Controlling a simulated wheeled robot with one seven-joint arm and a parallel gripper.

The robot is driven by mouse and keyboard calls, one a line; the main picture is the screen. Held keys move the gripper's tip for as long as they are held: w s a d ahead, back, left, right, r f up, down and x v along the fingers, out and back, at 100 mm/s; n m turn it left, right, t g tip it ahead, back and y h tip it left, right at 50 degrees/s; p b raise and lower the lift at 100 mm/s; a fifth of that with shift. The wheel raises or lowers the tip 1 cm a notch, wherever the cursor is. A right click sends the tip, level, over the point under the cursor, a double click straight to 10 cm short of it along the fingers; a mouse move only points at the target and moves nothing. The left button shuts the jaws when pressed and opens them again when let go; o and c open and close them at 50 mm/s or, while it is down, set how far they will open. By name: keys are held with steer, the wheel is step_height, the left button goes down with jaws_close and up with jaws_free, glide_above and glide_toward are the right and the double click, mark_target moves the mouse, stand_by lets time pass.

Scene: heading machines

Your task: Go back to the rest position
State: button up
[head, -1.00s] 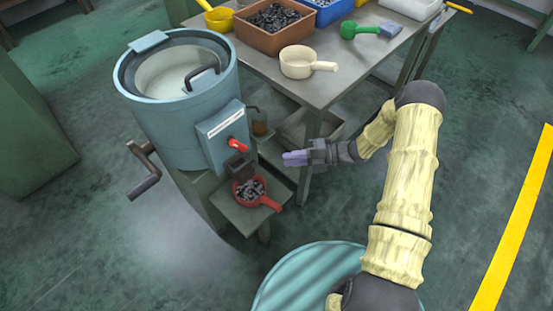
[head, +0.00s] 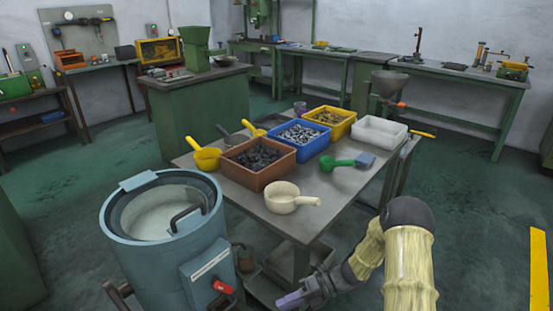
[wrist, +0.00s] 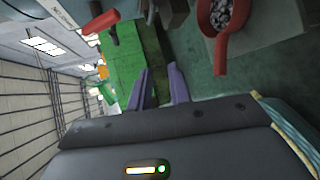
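My gripper (head: 292,299) is at the bottom of the head view, in front of the work table and to the right of the blue-grey drum machine (head: 150,250). In the wrist view its two purple fingers (wrist: 160,82) stand apart with nothing visible between them. My arm, in a cream sleeve, bends at a dark elbow on the right. The red handle (head: 222,286) on the drum is left of the gripper. A red scoop with small grey parts (wrist: 216,42) shows at the top of the wrist view, apart from the fingers.
A green cabinet (head: 205,115) and benches stand behind. Floor at right (head: 480,215) is clear.

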steer(key=s+d+r+n+t+h, duration=0.2)
steer(key=s+d+r+n+h, duration=0.3)
steer(key=n, duration=0.6)
steer(key=s+d+r+n+t+h, duration=0.2)
steer(key=s+d+r+n+h, duration=0.15)
steer(key=r+n, duration=0.5)
steer(key=s+d+r+n+t+h, duration=0.2)
steer(key=s+d+r+n+h, duration=0.25)
steer(key=n, duration=0.75)
step_height(320, 180, up, 22)
steer(key=a+p, duration=0.1)
steer(key=p, duration=2.1)
steer(key=shift+w+h, duration=0.2)
steer(key=shift+h, duration=0.1)
